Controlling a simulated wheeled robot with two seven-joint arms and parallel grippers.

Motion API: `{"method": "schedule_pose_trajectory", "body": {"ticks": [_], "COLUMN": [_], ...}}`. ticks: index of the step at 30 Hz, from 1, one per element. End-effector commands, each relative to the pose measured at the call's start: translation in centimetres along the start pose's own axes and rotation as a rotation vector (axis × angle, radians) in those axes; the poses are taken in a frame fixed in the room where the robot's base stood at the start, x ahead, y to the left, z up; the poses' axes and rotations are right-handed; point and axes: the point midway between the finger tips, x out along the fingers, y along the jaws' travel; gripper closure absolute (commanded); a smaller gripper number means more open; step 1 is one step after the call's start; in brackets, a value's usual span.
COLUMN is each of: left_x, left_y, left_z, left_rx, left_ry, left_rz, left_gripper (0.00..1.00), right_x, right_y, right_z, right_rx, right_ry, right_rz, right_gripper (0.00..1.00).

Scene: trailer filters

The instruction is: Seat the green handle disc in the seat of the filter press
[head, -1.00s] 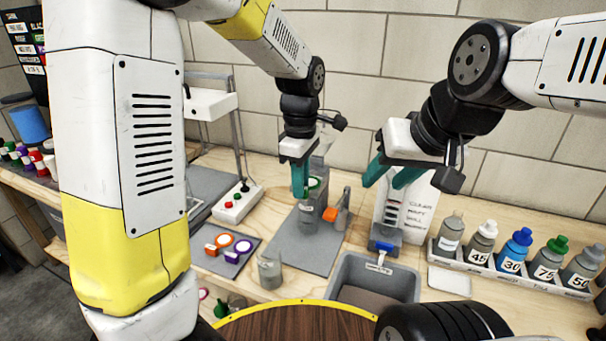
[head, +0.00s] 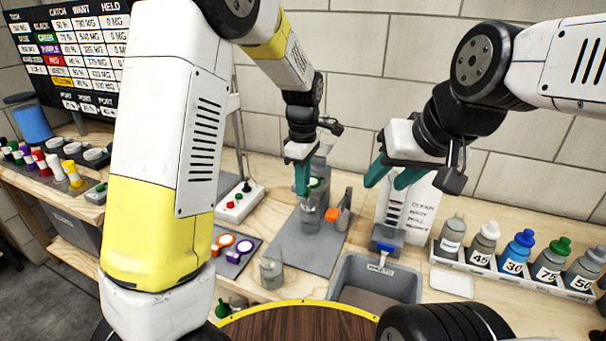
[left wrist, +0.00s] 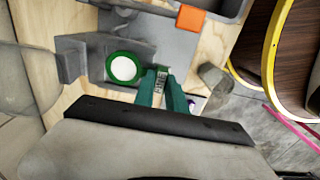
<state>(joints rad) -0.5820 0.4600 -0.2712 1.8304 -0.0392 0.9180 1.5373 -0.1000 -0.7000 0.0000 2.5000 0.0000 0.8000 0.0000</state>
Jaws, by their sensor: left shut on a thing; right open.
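The green handle disc (left wrist: 123,68) shows in the left wrist view as a green ring with a white centre. My left gripper (left wrist: 161,88) is shut on its labelled handle tab. In the head view the left gripper (head: 302,183) points down at the filter press (head: 322,172), and only part of the green disc (head: 315,183) shows beside the fingers. The disc is at the press, above a clear vessel (head: 310,220). The seat is hidden, so I cannot tell whether the disc touches it. My right gripper (head: 384,184) is open and empty, to the right of the press.
A grey beaker (head: 271,271) and a grey bin (head: 345,275) stand in front. A rack of bottles (head: 510,271) is at the right. A button box (head: 236,203) stands left.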

Motion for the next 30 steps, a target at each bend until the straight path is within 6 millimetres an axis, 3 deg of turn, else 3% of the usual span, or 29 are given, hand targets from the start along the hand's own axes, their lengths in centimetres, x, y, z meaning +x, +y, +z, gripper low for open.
{"method": "schedule_pose_trajectory", "body": {"ticks": [10, 11, 14, 23, 26, 30], "left_x": [1.3, 1.4, 1.5, 1.2, 0.2, -2.7], "left_y": [-0.1, -0.1, -0.2, -0.2, -0.1, 0.0], "left_z": [0.0, 0.0, 0.0, 0.0, 0.0, 0.0], "left_rx": [0.000, 0.000, 0.000, -0.001, -0.001, -0.001], "left_ry": [0.001, 0.001, 0.001, 0.000, 0.000, 0.000], "left_rz": [-0.006, -0.006, -0.008, -0.006, -0.003, 0.002], "left_gripper": [1.00, 0.80, 0.62, 0.62, 0.62, 0.62], "right_x": [0.0, 0.0, 0.0, 0.0, 0.0, 0.0], "right_y": [0.0, 0.0, 0.0, 0.0, 0.0, 0.0], "right_z": [0.0, 0.0, 0.0, 0.0, 0.0, 0.0], "right_rx": [0.000, 0.000, 0.000, 0.000, 0.000, 0.000], "right_ry": [0.000, 0.000, 0.000, 0.000, 0.000, 0.000], "right_rz": [0.000, 0.000, 0.000, 0.000, 0.000, 0.000], "right_gripper": [0.59, 0.59, 0.59, 0.59, 0.59, 0.59]}}
